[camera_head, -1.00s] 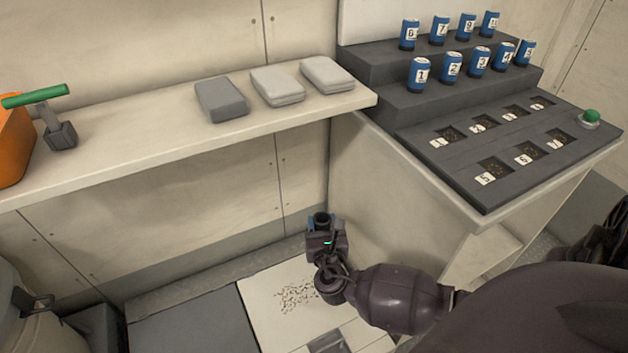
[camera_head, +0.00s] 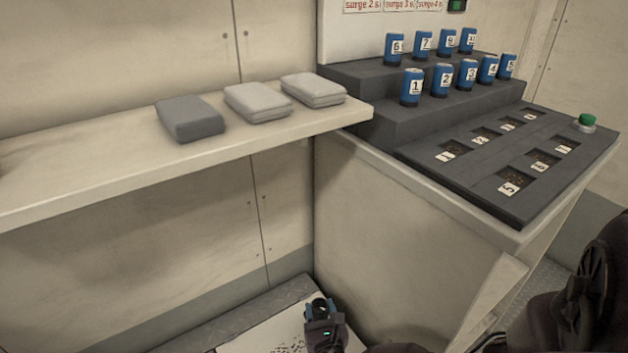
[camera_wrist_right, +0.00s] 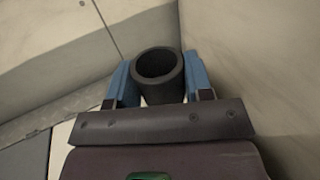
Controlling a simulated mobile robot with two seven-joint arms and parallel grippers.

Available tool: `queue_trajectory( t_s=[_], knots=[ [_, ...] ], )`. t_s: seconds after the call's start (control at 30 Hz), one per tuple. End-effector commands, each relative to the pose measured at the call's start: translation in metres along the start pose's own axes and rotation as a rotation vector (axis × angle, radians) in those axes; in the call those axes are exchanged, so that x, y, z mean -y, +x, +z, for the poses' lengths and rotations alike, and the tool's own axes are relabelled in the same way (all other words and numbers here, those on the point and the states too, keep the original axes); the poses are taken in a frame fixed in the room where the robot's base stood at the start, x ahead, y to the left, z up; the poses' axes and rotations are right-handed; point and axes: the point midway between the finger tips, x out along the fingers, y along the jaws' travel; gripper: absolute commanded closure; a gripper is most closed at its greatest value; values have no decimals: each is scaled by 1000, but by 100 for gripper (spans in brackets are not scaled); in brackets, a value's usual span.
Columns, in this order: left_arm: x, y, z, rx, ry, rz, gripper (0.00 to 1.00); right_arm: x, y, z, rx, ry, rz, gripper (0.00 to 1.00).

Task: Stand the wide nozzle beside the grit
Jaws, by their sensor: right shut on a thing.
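My right gripper (camera_head: 321,306) is low by the white side wall of the stand. It is shut on a dark, hollow round piece, apparently the wide nozzle (camera_wrist_right: 162,95). In the right wrist view, its open mouth faces the camera between the two blue fingers. The grit (camera_head: 287,348) appears as dark specks on a pale panel at the floor, left of the gripper and mostly cut off by the bottom edge. My left gripper is not in view.
A shelf (camera_head: 60,190) holds one dark grey and two light grey folded pads (camera_head: 258,102). A stepped dark stand (camera_head: 370,100) carries several numbered blue cans, numbered recesses and a green button (camera_head: 586,121). The stand's white side wall (camera_head: 400,240) is close beside the gripper.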

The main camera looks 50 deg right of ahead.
Motion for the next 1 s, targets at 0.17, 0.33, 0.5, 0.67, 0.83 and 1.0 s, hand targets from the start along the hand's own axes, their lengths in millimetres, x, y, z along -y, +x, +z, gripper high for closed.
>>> queue_trajectory(
  t_s=[0.17,0.33,0.5,0.67,0.83,1.0],
  knots=[
    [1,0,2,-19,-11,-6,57,0,0,-13,0,-1,0,90],
    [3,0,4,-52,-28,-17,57,1,-2,-37,-5,-5,-1,90],
    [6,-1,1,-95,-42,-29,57,1,-1,-54,-2,-3,0,90],
    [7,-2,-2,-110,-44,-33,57,-1,1,-53,3,1,0,90],
    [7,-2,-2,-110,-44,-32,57,-1,1,-52,3,2,0,90],
    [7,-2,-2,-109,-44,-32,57,0,1,-55,2,1,0,46]
  ],
)
